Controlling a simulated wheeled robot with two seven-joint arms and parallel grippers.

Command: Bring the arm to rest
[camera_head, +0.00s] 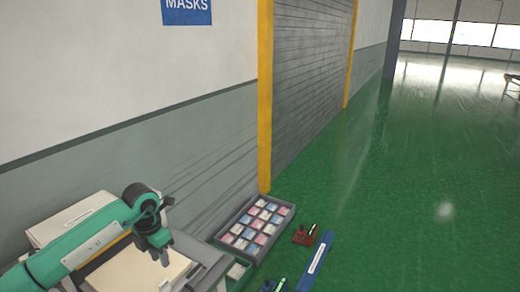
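My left arm comes in from the lower left, in green and dark grey. My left gripper (160,252) points down at the end of it, above a pale flat block (135,272) at the bottom of the view. The fingers are small and dark, and I cannot tell whether they are open or shut, or whether they touch the block. My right gripper is not in view.
A red item (305,235) and a blue bar (318,258) lie farther right. A wall is behind; green floor is open at right.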

